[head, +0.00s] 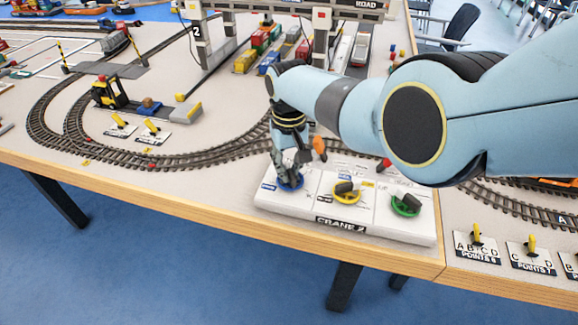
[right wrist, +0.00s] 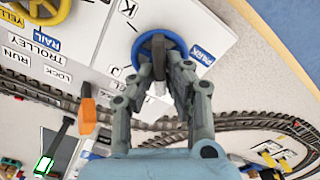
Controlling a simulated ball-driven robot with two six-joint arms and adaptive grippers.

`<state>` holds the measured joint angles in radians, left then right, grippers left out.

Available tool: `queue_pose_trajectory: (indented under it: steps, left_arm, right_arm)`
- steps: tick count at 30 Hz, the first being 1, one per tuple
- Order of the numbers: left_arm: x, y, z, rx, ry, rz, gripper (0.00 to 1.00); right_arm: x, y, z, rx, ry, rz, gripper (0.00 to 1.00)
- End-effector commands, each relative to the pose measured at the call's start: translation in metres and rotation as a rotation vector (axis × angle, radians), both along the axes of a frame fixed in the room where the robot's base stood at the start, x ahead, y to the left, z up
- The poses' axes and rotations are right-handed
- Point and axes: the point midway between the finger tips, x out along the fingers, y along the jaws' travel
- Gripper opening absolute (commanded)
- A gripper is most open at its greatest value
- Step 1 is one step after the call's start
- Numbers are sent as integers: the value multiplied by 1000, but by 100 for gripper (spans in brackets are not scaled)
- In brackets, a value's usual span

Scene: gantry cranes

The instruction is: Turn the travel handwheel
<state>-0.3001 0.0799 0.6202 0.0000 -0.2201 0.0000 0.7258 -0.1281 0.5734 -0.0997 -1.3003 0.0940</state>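A white control box marked CRANE 2 (head: 340,222) sits at the table's front edge with three handwheels. The blue handwheel (head: 290,183) is at its left end, and its rim (right wrist: 140,47) shows in the right wrist view beside a blue PARK label. I cannot read a travel label. My right gripper (head: 289,178) reaches down onto the blue handwheel. In the right wrist view, its fingertips (right wrist: 160,66) close in on both sides of the wheel's grey middle grip, which they partly hide. My left gripper is not in view.
A yellow handwheel (head: 347,192) and a green handwheel (head: 406,204) stand to the right on the box. An orange-topped lever (head: 320,146) rises close behind my right gripper. Model track (head: 150,160) curves behind the box, and a crane (head: 310,30) stands farther back.

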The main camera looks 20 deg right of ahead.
Motion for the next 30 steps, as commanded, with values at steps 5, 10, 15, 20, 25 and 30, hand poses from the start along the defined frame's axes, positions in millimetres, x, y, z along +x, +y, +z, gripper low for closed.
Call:
queue_pose_trajectory:
  steps: [5, 10, 15, 20, 25, 30]
  left_arm:
    - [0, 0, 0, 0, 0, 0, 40]
    - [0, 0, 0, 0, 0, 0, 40]
    - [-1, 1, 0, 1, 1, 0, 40]
    - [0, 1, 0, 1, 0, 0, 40]
    - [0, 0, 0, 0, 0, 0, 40]
    - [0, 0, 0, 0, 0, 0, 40]
  right_arm:
    - [1, 0, 1, 0, -2, -1, 34]
    - [0, 0, 0, 0, -1, -1, 35]
    - [1, 0, 3, 0, -3, -1, 35]
    - [2, 1, 17, 1, -5, 0, 35]
    - [2, 1, 50, 2, -7, -1, 35]
    - [1, 0, 88, 0, -6, -1, 35]
